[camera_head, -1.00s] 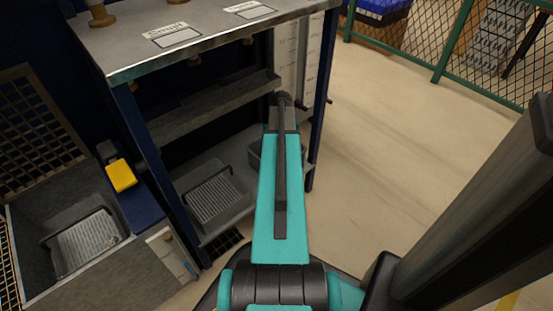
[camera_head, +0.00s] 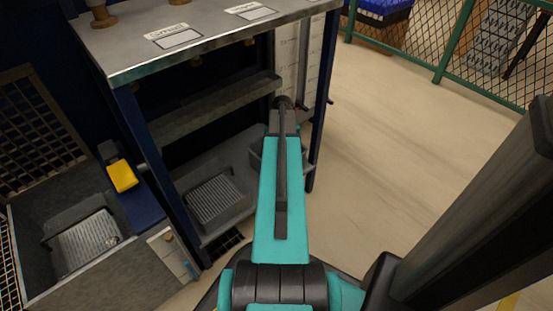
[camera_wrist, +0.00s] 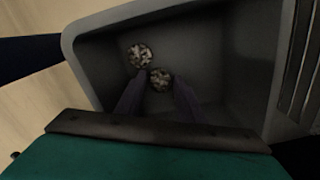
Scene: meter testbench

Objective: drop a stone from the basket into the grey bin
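A grey open container (camera_wrist: 230,20) fills much of the wrist view, and two round speckled stones lie in it. In the head view a grey container (camera_head: 256,160) shows partly behind my arm, on the lower shelf.
The bench has a metal top (camera_head: 120,55) and a middle shelf (camera_head: 215,112) above the containers, with a dark blue post (camera_head: 321,130) at the right. Another tray (camera_head: 90,240) sits in a well at lower left, near a yellow block (camera_head: 122,176).

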